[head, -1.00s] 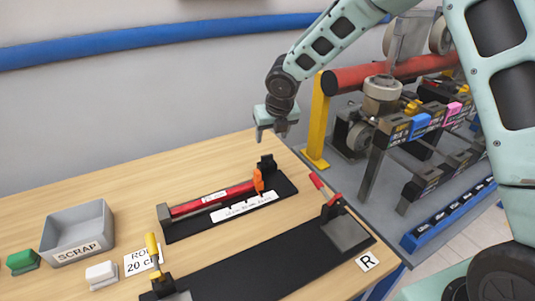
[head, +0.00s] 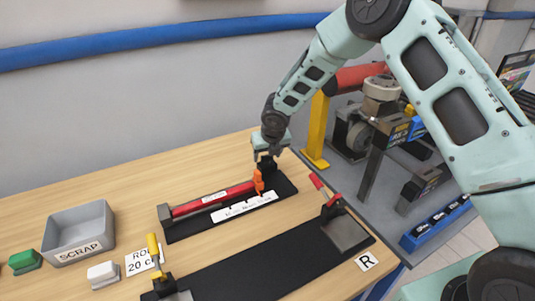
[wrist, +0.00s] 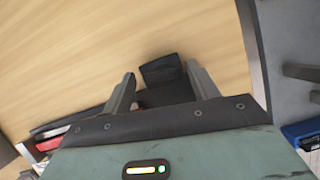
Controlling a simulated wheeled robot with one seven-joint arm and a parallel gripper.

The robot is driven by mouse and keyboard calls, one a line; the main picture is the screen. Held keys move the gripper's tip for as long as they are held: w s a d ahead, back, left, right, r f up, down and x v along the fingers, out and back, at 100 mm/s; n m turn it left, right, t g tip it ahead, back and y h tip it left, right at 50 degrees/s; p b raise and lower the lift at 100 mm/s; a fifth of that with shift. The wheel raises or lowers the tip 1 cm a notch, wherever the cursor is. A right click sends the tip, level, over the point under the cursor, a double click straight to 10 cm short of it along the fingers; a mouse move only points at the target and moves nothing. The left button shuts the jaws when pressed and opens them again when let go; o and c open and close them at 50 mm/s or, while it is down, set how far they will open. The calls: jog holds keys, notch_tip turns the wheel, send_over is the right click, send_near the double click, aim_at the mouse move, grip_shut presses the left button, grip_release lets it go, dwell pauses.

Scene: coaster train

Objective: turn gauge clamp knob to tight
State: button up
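The gauge (head: 215,199) is a red bar with an orange pointer (head: 258,180) and a white scale strip, on a black base plate on the table. The black clamp knob (head: 267,164) stands at its right end, partly hidden by my gripper. My gripper (head: 267,153) points down just over the knob. In the wrist view my gripper (wrist: 163,78) has its two fingers apart, with the black knob (wrist: 162,72) showing between and just beyond the fingertips. I cannot tell whether a finger touches it. The knob's turn setting is not readable.
A red-handled clamp (head: 331,203) and a yellow-handled clamp (head: 155,255) stand on a black mat in front. A grey scrap bin (head: 78,230) is at left. A yellow post (head: 317,130) and machine stand close on the right. The table behind the gauge is clear.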

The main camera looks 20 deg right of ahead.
jog(key=c, duration=0.9)
jog(key=shift+o, duration=0.2)
